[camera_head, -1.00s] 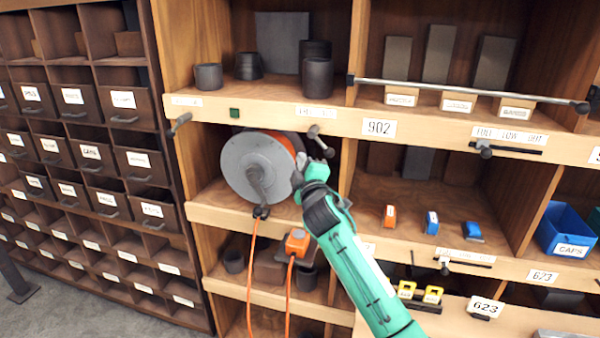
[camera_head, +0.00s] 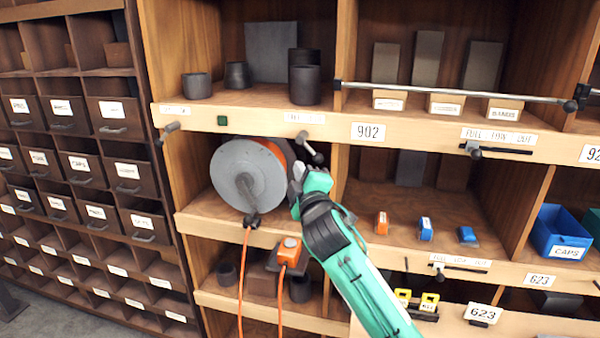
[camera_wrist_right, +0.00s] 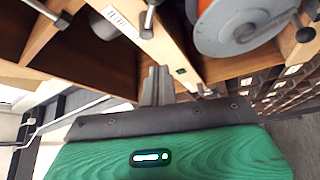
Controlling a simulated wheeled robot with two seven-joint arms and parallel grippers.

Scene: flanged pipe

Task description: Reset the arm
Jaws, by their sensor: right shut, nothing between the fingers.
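My right arm, green with black joints, reaches from the bottom of the head view up to the middle shelf. Its gripper (camera_head: 297,172) is in front of the shelving, just right of a grey cable reel (camera_head: 240,178); its fingers are mostly hidden there. In the right wrist view the grey fingers (camera_wrist_right: 156,84) are shut together with nothing between them, and show against the wooden shelf edge. I cannot tell whether they touch it. The reel also shows at the top of the wrist view (camera_wrist_right: 240,25). My left gripper is not in view.
A wooden shelf edge (camera_head: 340,130) with a projecting handle (camera_head: 310,148) is close above the gripper. Orange cables (camera_head: 243,280) hang below the reel. An orange box (camera_head: 289,252) sits lower down. A metal rail (camera_head: 450,90) crosses the upper right bay. Drawers (camera_head: 115,118) fill the left.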

